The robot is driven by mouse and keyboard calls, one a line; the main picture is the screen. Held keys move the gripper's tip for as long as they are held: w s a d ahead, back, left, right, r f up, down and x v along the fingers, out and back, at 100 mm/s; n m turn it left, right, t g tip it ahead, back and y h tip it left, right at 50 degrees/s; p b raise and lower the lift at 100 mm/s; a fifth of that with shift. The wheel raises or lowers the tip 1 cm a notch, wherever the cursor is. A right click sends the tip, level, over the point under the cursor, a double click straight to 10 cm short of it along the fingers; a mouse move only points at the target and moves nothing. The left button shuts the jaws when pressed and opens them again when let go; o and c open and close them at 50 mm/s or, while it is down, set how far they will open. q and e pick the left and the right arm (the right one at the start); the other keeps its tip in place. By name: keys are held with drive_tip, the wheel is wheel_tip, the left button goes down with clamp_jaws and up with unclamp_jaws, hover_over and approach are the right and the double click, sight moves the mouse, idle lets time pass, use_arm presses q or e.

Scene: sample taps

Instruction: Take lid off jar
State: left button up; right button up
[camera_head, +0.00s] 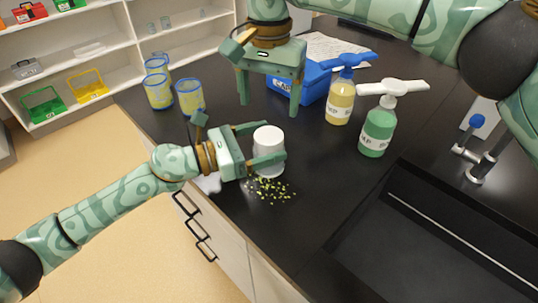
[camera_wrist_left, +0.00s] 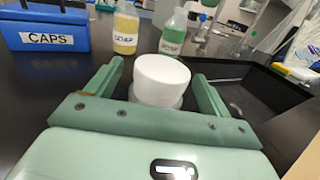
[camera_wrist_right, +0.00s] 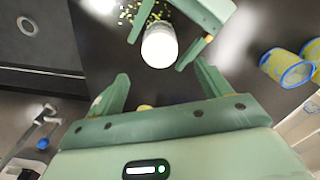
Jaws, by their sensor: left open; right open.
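My left gripper (camera_head: 272,143) is open, with one finger on each side of the jar. In the left wrist view the lid (camera_wrist_left: 162,72) sits between the fingers, with the jar body (camera_wrist_left: 156,99) just below it; I cannot tell if the fingers touch it. My right gripper (camera_head: 269,106) is open and empty, pointing down behind the jar. In the right wrist view the lid (camera_wrist_right: 159,47) lies beyond its fingers.
Yellow-green bits (camera_head: 270,190) are scattered in front of the jar. A blue CAPS box (camera_head: 298,88), a yellow soap bottle (camera_head: 340,102) and a green bottle (camera_head: 378,132) stand behind and right. Blue-rimmed beakers (camera_head: 190,100) stand at left. A dark sink (camera_head: 420,240) is at right.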

use_arm(q)
drive_tip(key=shift+w+d, duration=0.2)
drive_tip(key=shift+d, duration=0.25)
drive_tip(key=shift+c, duration=0.3)
